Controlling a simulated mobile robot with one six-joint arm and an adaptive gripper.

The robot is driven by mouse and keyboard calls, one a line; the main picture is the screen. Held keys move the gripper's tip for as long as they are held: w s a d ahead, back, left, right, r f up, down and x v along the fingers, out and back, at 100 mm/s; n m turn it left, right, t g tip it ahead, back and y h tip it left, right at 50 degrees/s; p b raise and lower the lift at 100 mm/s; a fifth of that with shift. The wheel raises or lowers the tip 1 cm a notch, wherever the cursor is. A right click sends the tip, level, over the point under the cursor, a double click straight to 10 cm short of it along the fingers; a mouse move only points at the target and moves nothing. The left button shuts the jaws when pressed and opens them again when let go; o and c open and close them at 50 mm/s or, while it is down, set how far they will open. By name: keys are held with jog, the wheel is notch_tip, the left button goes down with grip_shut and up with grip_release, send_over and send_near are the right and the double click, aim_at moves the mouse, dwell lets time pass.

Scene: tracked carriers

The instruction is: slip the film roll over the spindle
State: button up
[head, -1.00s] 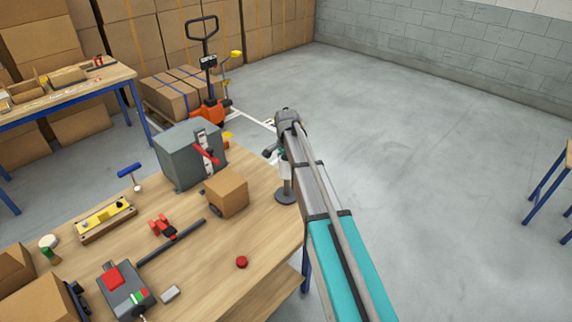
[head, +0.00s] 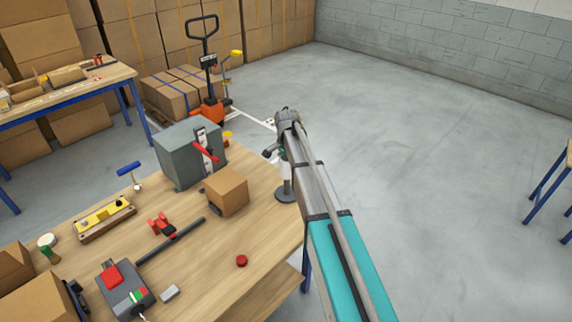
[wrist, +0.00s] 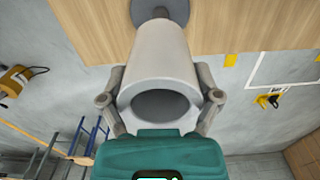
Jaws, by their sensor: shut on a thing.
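The film roll (wrist: 160,62) is a pale grey-white hollow cylinder in the wrist view. My gripper (wrist: 160,98) is shut on it, one finger on each side. Its near end shows a dark, empty-looking opening. Past its far end is the spindle's round grey base (wrist: 143,12). In the head view the spindle base (head: 286,197) stands on the bench's right edge, with a short grey post above it. The pale roll (head: 284,170) shows just above that post, partly hidden by my arm. I cannot tell whether the post is inside the roll.
A cardboard box (head: 227,192) and a grey cabinet with a red lever (head: 180,155) stand left of the spindle on the bench (head: 215,265). A red button (head: 242,261) lies nearer. Open floor (head: 430,150) is to the right.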

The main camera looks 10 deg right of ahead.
jog(key=shift+f+b, duration=2.1)
jog(key=shift+f, duration=0.05)
dwell(0.6)
jog(key=o, duration=1)
dwell(0.3)
jog(key=shift+w+r, duration=0.1)
notch_tip(320, 180, up, 12)
jog(key=p, duration=1.2)
dwell(1.0)
dwell(0.4)
jog(key=s+n, duration=1.1)
jog(key=s, duration=1.8)
jog(key=shift+s+a, duration=0.15)
